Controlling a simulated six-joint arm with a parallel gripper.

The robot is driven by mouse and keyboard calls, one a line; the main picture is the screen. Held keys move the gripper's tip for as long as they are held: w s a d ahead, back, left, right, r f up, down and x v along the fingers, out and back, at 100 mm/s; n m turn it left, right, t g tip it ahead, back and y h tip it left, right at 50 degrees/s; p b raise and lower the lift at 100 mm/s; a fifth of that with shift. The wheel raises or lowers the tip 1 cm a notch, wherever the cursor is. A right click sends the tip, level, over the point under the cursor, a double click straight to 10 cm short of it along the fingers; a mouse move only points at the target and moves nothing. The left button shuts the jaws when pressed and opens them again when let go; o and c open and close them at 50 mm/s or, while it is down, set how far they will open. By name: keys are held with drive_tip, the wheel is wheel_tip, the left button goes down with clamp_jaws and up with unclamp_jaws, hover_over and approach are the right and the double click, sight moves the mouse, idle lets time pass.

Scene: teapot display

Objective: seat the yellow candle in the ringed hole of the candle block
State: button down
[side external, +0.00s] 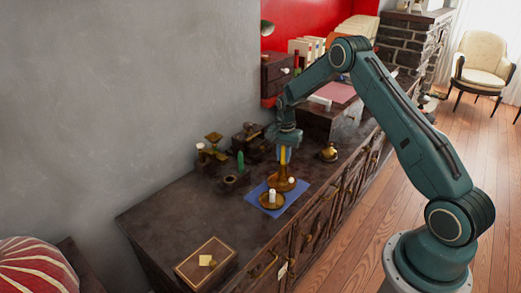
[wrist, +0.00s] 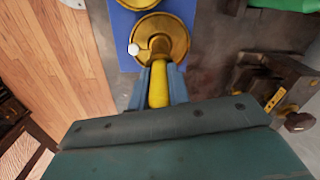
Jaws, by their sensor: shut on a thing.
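The yellow candle (side external: 283,157) stands upright below my gripper (side external: 284,146). The wrist view shows the yellow candle (wrist: 158,88) between the two fingers of my gripper (wrist: 159,82), which is shut on it. Directly below is a brass candlestick (side external: 281,184) with a broad dish, and its dish (wrist: 165,28) is just ahead of the fingers in the wrist view. I cannot tell whether the candle's foot touches this candlestick. I cannot make out the candle block or its ringed hole for certain.
A brass dish with a white candle (side external: 272,196) stands on a blue mat (side external: 292,206). A green candle (side external: 240,160) stands left of my gripper. A dark wooden piece with brass fittings (wrist: 288,88) is close at right. A box (side external: 206,263) lies on the front left; the dresser top before it is clear.

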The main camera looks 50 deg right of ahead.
drive_tip(key=shift+r, duration=0.2)
wheel_tip(320, 180, up, 20)
drive_tip(key=shift+f, duration=0.15)
idle(0.6)
drive_tip(key=shift+w, duration=0.1)
idle(0.4)
hover_over(233, 181)
drive_tip(key=w, duration=0.2)
wheel_tip(233, 181, down, 4)
drive_tip(key=f, duration=0.1)
wheel_tip(233, 181, down, 15)
drive_tip(key=shift+s, duration=0.15)
idle(0.6)
drive_tip(key=shift+f, duration=0.15)
drive_tip(key=shift+f, duration=2.1)
drive_tip(key=shift+f, duration=0.15)
